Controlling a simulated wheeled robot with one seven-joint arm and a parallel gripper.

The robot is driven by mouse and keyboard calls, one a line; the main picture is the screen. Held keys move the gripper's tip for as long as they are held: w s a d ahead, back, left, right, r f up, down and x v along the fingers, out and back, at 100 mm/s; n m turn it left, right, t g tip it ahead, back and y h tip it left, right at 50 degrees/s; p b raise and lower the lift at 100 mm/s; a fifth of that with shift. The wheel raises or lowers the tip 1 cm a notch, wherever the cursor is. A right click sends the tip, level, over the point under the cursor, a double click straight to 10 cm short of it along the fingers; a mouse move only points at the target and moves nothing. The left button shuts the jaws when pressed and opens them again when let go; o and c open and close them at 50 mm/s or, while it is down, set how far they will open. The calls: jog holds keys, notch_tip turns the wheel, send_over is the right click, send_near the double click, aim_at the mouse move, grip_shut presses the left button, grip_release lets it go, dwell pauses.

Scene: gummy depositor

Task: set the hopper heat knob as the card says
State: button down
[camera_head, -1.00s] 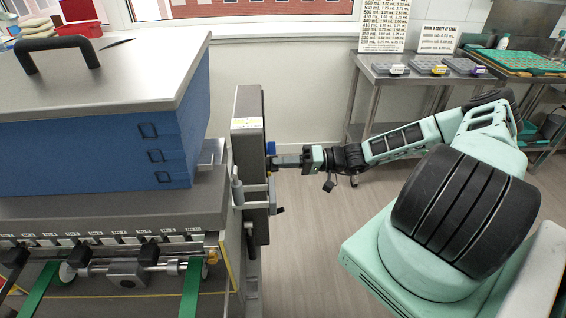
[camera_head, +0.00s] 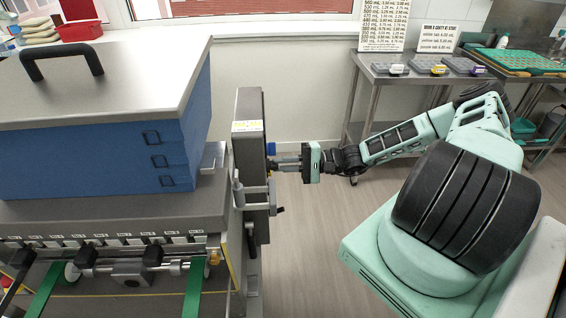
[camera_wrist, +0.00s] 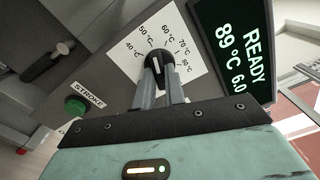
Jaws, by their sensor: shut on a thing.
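The hopper heat knob (camera_wrist: 154,66) is a dark knob with a white pointer line, on a white dial plate (camera_wrist: 128,72) marked from 40 °C upward. The pointer looks aimed roughly between 50 and 60 °C; I cannot read it exactly. My gripper (camera_wrist: 160,80) is shut on the knob, one finger on each side. In the head view my gripper (camera_head: 275,163) reaches the right side of the grey control box (camera_head: 248,105). I cannot tell which card is meant; two printed cards (camera_head: 385,24) (camera_head: 438,38) stand at the back, their text too small to read surely.
A dark display (camera_wrist: 235,55) beside the dial reads READY, 89 °C and 6.0. A green STROKE button (camera_wrist: 76,106) sits left of the knob. The blue hopper (camera_head: 95,150) fills the left. A steel table (camera_head: 400,78) with trays stands behind my arm. The floor between is clear.

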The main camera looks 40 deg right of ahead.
jog(key=m+p, duration=0.2)
jog(key=m, duration=2.7)
jog(key=shift+s+p, duration=0.2)
jog(key=shift+p, duration=0.2)
jog(key=shift+m, duration=0.4)
jog(key=c, duration=1.5)
grip_release()
jog(key=shift+o, duration=0.2)
jog(key=b+v, duration=0.5)
jog(key=v, duration=1.2)
jog(key=shift+s+d, duration=0.1)
jog(key=shift+s, duration=0.05)
